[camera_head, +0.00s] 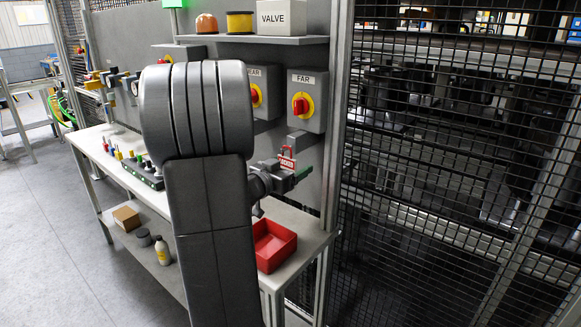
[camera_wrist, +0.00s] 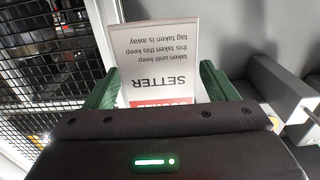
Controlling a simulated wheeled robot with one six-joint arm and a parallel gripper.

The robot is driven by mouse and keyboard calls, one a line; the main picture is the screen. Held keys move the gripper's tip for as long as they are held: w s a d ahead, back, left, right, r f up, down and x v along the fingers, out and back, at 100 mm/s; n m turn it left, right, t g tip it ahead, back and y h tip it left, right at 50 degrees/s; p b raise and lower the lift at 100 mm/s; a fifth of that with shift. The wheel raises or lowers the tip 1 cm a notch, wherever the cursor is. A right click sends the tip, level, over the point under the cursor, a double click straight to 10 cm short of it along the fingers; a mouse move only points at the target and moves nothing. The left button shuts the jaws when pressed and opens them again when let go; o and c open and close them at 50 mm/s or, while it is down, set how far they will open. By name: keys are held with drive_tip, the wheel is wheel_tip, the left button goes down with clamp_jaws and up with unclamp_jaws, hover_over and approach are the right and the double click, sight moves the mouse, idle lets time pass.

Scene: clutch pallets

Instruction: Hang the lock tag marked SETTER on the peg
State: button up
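The lock tag marked SETTER (camera_wrist: 155,55) is a white plate with dark lettering and a red band, upside down in the wrist view. It stands between the green fingers of my gripper (camera_wrist: 160,88), with its side edges against them. In the head view, a small red tag (camera_head: 287,161) shows at my gripper (camera_head: 292,172), in front of the wall panel below the FAR switch box. The gripper looks shut on the tag. I cannot make out the peg for certain; my arm hides part of the panel.
The FAR switch box (camera_head: 307,101) with a red and yellow knob is just above the gripper. A red bin (camera_head: 272,246) sits on the bench below. A shelf (camera_head: 252,40) holds a VALVE box (camera_head: 281,18). Black mesh fencing (camera_head: 450,150) stands to the right.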

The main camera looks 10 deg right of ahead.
drive_tip(key=b+v, duration=0.1)
drive_tip(key=v, duration=1.2)
drive_tip(key=shift+s+a, duration=0.25)
drive_tip(key=shift+a, duration=0.05)
drive_tip(key=shift+d, duration=0.1)
drive_tip(key=p+x, duration=0.1)
drive_tip(key=x, duration=1.3)
drive_tip(key=shift+s+a+r, duration=0.35)
drive_tip(key=shift+a+r, duration=0.05)
drive_tip(key=shift+a, duration=0.15)
drive_tip(key=shift+w+d+f, duration=0.1)
